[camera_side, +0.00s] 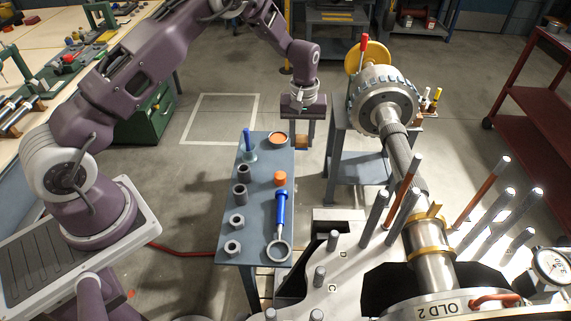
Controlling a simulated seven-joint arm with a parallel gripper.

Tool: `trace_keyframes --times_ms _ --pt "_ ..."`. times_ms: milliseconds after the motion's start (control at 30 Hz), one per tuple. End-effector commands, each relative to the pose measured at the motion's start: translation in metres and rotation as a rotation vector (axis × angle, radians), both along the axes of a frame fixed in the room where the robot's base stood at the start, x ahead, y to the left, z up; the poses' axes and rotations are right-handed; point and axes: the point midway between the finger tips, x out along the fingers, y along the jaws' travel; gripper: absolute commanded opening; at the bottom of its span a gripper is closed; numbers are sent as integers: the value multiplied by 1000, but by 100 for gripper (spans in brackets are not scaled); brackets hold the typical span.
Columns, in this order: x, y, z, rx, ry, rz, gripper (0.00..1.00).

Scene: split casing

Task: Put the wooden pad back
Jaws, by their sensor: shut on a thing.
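My gripper (303,138) points down at the far right corner of the small blue-grey side table (262,190). It is shut on a small brown wooden pad (302,143), which shows low between the fingers. The pad is small in the picture and partly hidden by the fingers. I cannot tell whether it touches anything below or hangs beside the table edge.
The table holds an orange dish (278,138), a blue-handled tool in a cup (248,146), an orange cap (280,178), several grey nuts and a blue-handled magnifier-like tool (281,210). A shaft with a toothed hub (383,100) and upright studs stand to the right.

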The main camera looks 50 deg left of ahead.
Motion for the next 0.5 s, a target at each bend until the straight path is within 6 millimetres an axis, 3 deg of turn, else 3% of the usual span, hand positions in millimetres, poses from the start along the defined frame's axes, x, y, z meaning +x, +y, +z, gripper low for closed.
trace_keyframes --times_ms 33,100,200,500 --pt "-6 20 4 -1 0 6 0" --pt "-13 41 7 -1 1 4 0" --pt "-19 56 8 -1 1 -2 0" --pt "-21 59 -51 -1 1 -4 0"
